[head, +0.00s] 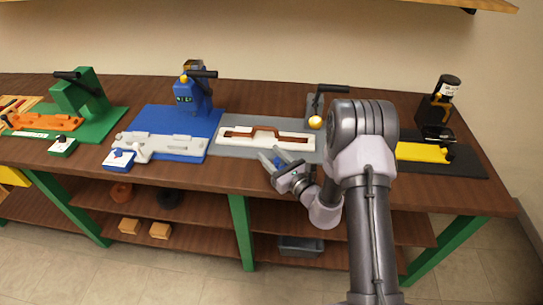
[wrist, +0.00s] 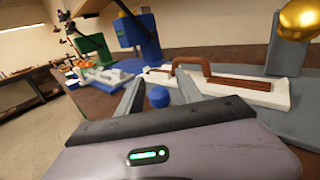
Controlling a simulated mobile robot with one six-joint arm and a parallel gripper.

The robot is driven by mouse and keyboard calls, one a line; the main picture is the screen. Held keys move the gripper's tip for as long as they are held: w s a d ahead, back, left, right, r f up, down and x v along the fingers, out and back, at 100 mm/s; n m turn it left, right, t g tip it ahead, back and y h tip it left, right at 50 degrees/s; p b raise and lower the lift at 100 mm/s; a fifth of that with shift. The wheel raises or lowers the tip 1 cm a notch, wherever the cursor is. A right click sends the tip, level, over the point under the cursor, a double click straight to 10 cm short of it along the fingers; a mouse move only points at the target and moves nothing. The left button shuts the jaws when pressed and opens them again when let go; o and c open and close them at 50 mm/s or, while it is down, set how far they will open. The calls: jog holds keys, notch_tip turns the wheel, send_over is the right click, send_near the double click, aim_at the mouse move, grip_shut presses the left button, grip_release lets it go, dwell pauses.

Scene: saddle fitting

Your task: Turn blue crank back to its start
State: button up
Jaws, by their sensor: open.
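A blue round knob (wrist: 158,96) shows between my fingers in the wrist view; it looks like the crank's knob, but its arm is hidden. My gripper (head: 270,156) is open at the front edge of the grey station (head: 226,148), fingers pointing toward the bench. In the wrist view its two fingers (wrist: 157,88) stand apart on either side of the knob. I cannot tell whether either finger touches it. In the head view the gripper hides the crank.
The grey station holds a white tray (head: 232,143) with a brown handle-shaped part (head: 265,131), and a gold ball (head: 315,122) behind. A blue station (head: 160,120) and a green one (head: 90,103) stand left. A black-and-yellow station (head: 423,152) is right, beyond my arm.

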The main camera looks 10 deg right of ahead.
grip_shut()
jog(key=shift+w+m+h, duration=0.1)
jog(key=shift+m+h, duration=0.2)
jog(key=shift+w+m+t+h+p, duration=0.3)
jog(key=shift+m+t+h, duration=0.2)
jog(key=shift+h, duration=0.4)
jog(key=h, duration=0.1)
jog(key=m+h+p, duration=0.1)
jog(key=m+h, duration=0.1)
jog(key=shift+w+d+r+t, duration=0.1)
jog(key=shift+w+d+t, duration=0.2)
jog(key=shift+w+d, duration=0.1)
jog(key=shift+w+d+m+h+p, duration=0.15)
jog(key=shift+m+h+p, duration=0.3)
jog(key=shift+h, duration=0.35)
jog(key=shift+w+d+m+h+p, duration=0.2)
jog(key=shift+m+h, duration=0.35)
jog(key=shift+h, duration=0.25)
jog(key=shift+w+d+m+h+p, duration=0.15)
jog(key=shift+m+h+p, duration=0.3)
jog(key=shift+h, duration=0.35)
